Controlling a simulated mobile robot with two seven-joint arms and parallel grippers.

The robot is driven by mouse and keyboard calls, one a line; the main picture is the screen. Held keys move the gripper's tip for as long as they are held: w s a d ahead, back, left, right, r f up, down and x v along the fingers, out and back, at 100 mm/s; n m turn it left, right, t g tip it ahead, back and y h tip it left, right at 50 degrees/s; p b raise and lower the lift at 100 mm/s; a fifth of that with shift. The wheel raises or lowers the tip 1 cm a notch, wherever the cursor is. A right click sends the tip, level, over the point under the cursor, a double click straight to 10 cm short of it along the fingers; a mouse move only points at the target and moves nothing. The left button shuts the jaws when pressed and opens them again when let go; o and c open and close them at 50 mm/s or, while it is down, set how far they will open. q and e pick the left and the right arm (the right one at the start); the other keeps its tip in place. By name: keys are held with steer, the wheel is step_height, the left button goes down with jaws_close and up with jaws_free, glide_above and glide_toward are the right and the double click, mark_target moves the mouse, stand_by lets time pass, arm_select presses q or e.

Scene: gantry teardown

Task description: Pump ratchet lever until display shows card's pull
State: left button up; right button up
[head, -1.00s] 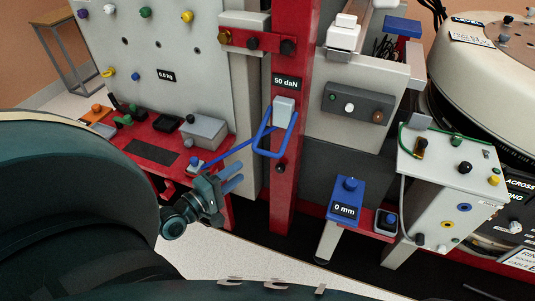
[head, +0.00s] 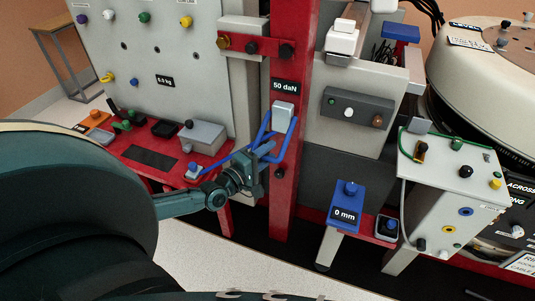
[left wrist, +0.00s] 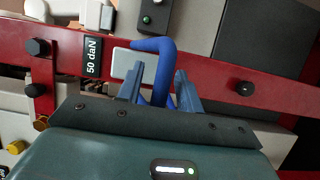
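The lever is a bent blue tube (head: 292,143) on a white block (head: 283,113) fixed to the red post (head: 291,60). A black plate reading "50 daN" (head: 284,86) is just above the block; in the left wrist view it also reads "50 daN" (left wrist: 91,57). My left gripper (head: 266,152) is at the lever's lower left side. In the left wrist view the blue tube (left wrist: 167,52) runs down between my two separated fingers (left wrist: 158,88); whether they touch it, I cannot tell. My right gripper is not in view.
A blue box reading "0 mm" (head: 343,213) stands right of the post. A white box with knobs (head: 452,167) is further right. A red bench (head: 140,148) with switches and a grey box (head: 204,136) is at left. Pale floor (head: 255,262) shows in front.

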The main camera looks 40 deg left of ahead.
arm_select(q)
steer(key=shift+w, duration=0.1)
steer(key=shift+c, duration=0.3)
jaws_close()
